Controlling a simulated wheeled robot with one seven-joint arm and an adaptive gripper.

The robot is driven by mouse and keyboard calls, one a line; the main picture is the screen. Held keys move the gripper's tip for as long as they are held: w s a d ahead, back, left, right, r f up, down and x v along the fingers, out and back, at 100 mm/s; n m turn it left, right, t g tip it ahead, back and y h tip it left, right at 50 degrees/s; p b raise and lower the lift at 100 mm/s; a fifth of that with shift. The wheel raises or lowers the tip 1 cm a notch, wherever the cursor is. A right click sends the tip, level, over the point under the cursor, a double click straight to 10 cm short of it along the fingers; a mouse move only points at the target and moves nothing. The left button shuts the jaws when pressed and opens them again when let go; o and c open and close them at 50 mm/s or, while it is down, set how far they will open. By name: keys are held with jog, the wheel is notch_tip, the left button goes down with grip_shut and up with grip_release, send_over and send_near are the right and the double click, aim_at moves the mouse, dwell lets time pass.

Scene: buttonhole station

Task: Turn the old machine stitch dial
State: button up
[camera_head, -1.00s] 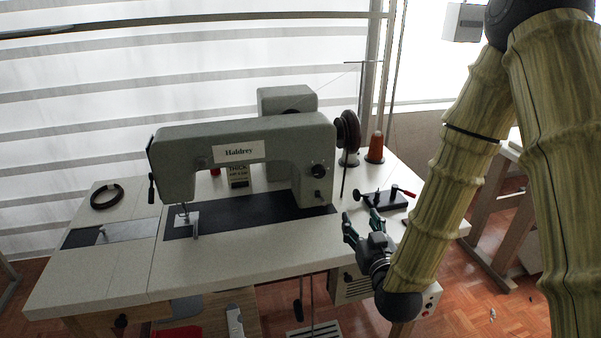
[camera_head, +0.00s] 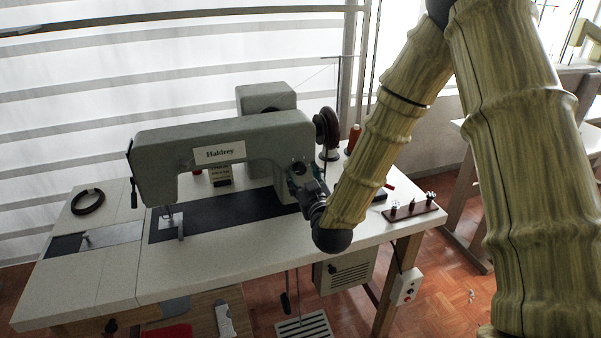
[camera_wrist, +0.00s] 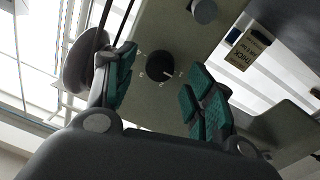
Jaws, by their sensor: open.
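The old sewing machine (camera_head: 225,145), grey and marked "Haldrey", stands on a white table. Its stitch dial (camera_wrist: 160,64) is a round black knob with a light pointer mark and small marks around it on the grey body. My gripper (camera_head: 297,172) is at the machine's right-hand pillar and covers most of the dial in the head view. In the wrist view my gripper (camera_wrist: 160,92) is open, with green-padded fingers on either side of the dial and nothing between them held. I cannot tell how far the fingertips are from the machine face.
A grey knob or lever end (camera_wrist: 204,11) is near the dial. A dark handwheel (camera_head: 327,128) is at the machine's right end. A small rack (camera_head: 413,212) stands at the table's right edge. The white table front (camera_head: 220,248) is clear.

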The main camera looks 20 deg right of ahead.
aim_at(300, 169)
jog(key=shift+w, duration=1.05)
jog(key=shift+c, duration=0.4)
jog(key=c, duration=1)
jog(key=shift+o, duration=0.2)
jog(key=shift+a, duration=0.1)
jog(key=shift+m, duration=0.3)
